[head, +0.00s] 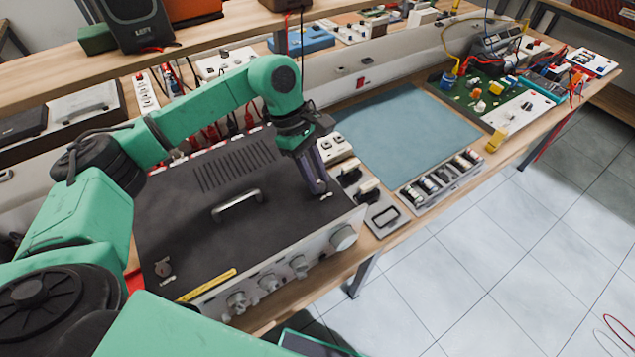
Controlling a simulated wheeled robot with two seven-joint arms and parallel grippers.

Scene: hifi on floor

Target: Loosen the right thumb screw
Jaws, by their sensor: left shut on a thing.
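A hi-fi unit with a black top cover (190,215) and a silver front panel with knobs sits on the wooden bench. My left gripper (323,191) points down at the cover's right front corner. It is shut on the right thumb screw, a small piece of which shows at the fingertips (327,196); the fingers hide most of it. The left thumb screw (163,268) stands at the cover's left front corner, with nothing touching it. My right gripper is not in view.
A metal handle (238,204) rises from the middle of the cover. Switch modules (368,190) stand close to the right of the unit. A blue-grey mat (410,130) lies clear farther right. Shelves with speakers (135,22) run along the back.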

